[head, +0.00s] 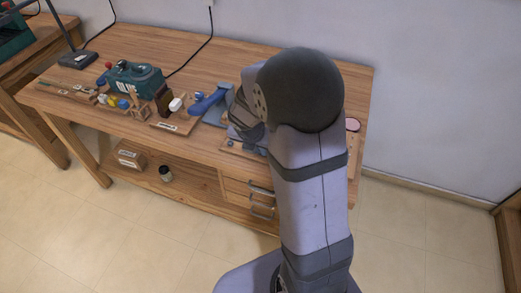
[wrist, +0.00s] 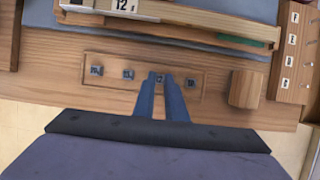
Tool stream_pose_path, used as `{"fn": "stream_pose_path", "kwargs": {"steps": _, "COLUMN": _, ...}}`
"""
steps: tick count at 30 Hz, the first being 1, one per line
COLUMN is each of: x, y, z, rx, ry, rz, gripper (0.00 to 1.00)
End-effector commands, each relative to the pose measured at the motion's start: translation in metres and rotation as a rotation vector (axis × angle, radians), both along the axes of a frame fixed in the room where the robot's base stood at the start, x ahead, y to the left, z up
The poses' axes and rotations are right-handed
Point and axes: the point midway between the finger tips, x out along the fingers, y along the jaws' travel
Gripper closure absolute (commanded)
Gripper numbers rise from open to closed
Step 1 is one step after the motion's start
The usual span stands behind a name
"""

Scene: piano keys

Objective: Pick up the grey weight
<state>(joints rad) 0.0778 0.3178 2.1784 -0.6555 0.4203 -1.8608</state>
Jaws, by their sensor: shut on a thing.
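A shallow wooden tray (wrist: 110,86) in the wrist view holds a row of small grey weights with pale labelled tops. Two, a weight (wrist: 96,71) and another weight (wrist: 128,74), sit left of my gripper (wrist: 160,77), and a third weight (wrist: 190,84) sits right of it. My gripper's blue fingers are close together, shut on a small grey weight (wrist: 159,79) in the tray's row. Its label shows between the fingertips but is too small to read surely. I cannot tell whether it is lifted. In the head view my arm hides the gripper and the weight.
A wooden block (wrist: 246,89) stands just right of the tray. A wooden rack with lettered labels (wrist: 290,60) is at the far right. Behind is a wooden beam (wrist: 190,14) with a "12" label. In the head view, a teal machine (head: 133,80) stands on the workbench (head: 190,45).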

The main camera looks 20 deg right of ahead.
Motion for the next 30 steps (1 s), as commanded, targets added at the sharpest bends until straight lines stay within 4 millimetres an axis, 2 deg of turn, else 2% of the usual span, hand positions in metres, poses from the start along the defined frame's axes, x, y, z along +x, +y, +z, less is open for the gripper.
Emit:
{"fn": "stream_pose_path", "kwargs": {"steps": 5, "x": 0.001, "y": 0.0, "z": 0.011, "rx": 0.0, "ry": -0.004, "rz": -0.001, "gripper": 1.0}}
{"fn": "stream_pose_path", "kwargs": {"steps": 15, "x": 0.001, "y": 0.0, "z": 0.065, "rx": 0.0, "ry": -0.005, "rz": -0.001, "gripper": 1.0}}
{"fn": "stream_pose_path", "kwargs": {"steps": 21, "x": 0.001, "y": 0.0, "z": 0.09, "rx": -0.001, "ry": -0.004, "rz": 0.0, "gripper": 1.0}}
{"fn": "stream_pose_path", "kwargs": {"steps": 30, "x": 0.0, "y": 0.0, "z": 0.1, "rx": 0.0, "ry": 0.001, "rz": -0.007, "gripper": 1.0}}
